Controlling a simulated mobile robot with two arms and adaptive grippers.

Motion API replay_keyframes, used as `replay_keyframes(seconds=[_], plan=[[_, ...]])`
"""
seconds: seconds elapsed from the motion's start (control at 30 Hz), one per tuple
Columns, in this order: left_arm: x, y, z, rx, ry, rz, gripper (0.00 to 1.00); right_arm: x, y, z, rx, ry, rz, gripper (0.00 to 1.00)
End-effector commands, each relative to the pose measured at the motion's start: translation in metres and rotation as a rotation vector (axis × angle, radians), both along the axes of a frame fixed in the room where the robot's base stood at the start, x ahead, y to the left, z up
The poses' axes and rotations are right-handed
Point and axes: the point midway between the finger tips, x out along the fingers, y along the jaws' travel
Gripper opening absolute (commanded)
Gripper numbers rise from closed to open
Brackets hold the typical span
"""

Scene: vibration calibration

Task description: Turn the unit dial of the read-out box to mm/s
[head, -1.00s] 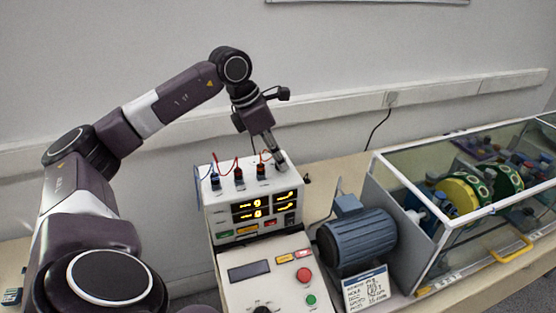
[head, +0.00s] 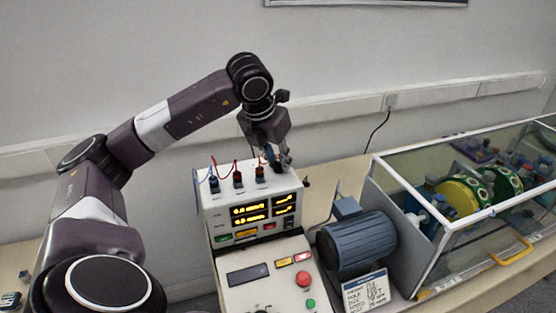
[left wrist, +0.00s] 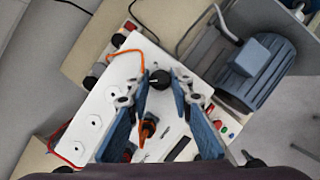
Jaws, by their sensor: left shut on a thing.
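The read-out box (head: 208,208) is a white case with several lit yellow displays (head: 250,211) on its front. The displays show figures with small unit text, too small to read surely. The unit dial (left wrist: 160,79) is a black knob on the box's top face, seen in the left wrist view between my fingertips. My left gripper (head: 283,160) comes down on the top right of the box and is shut on the dial. In the head view the gripper hides the dial, and I cannot read its pointer or marks. My right gripper is not in view.
Cable plugs (head: 238,178) with red and blue leads stand on the box top, left of my gripper. A console with a red button (head: 303,279) is in front. A blue motor (head: 356,242) and a glass-covered rig (head: 455,240) stand to the right.

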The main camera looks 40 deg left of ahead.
Motion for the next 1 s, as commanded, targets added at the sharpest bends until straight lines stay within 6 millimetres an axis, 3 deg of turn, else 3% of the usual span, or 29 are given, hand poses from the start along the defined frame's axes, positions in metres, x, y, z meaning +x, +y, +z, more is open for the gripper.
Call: replay_keyframes(seconds=[0.53, 0.57, 0.7, 1.0], plan=[[0.0006, 0.0004, 0.0009, 0.0, -0.003, 0.028, 0.0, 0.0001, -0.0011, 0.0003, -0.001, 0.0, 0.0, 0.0], [0.0006, 0.0004, 0.0009, 0.0, -0.003, 0.027, 0.23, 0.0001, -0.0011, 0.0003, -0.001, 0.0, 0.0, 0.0], [0.0005, 0.0003, 0.0007, 0.0, -0.002, 0.027, 0.38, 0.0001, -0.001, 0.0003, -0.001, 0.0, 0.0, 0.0], [-0.0001, 0.0001, 0.0016, 0.0, -0.001, 0.026, 0.38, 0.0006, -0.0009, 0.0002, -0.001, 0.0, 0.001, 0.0]])
